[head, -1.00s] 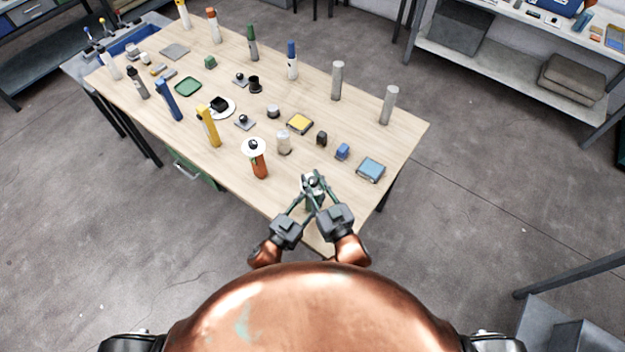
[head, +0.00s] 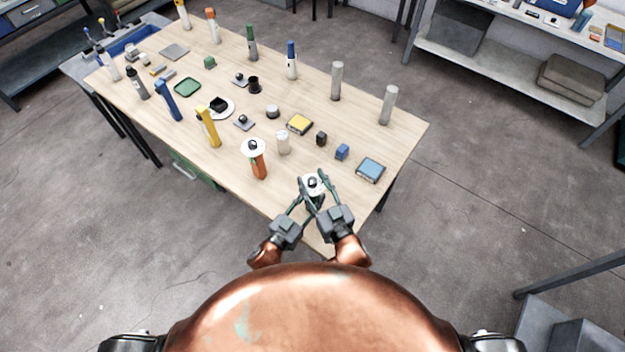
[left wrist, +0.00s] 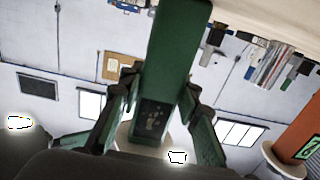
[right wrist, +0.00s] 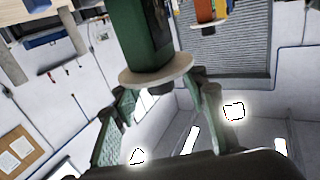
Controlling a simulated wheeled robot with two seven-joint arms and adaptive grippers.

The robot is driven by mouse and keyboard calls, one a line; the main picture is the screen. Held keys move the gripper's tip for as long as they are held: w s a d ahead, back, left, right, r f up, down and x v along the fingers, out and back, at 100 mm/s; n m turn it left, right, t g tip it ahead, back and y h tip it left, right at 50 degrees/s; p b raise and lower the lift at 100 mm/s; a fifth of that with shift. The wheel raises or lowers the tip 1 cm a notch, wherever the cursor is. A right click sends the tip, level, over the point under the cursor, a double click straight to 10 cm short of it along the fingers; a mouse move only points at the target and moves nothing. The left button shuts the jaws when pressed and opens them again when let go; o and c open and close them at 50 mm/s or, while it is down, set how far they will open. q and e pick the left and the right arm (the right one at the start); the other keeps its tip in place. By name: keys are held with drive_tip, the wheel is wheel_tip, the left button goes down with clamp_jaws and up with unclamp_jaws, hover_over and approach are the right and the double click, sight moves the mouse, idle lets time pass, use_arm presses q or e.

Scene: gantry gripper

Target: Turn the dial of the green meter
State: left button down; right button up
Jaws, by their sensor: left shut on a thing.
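The green meter (head: 316,192) stands upright near the front edge of the table, with a white disc and a small dark knob on top. Its green body (left wrist: 174,50) fills the gap between the fingers of my left gripper (left wrist: 158,98), which is shut on it from the left side. My right gripper (head: 314,178) reaches in from the right at the top of the meter. In the right wrist view its fingers (right wrist: 160,108) are spread apart near the white disc (right wrist: 156,68).
An orange meter (head: 259,166) with a white disc stands to the left, and a yellow post (head: 208,127) beyond it. A white cylinder (head: 284,143), a blue block (head: 342,152) and a blue box (head: 371,169) stand behind.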

drive_tip(key=v, duration=1.1)
drive_tip(key=shift+s+d, duration=0.2)
drive_tip(key=shift+s, duration=0.15)
drive_tip(key=shift+r, duration=0.1)
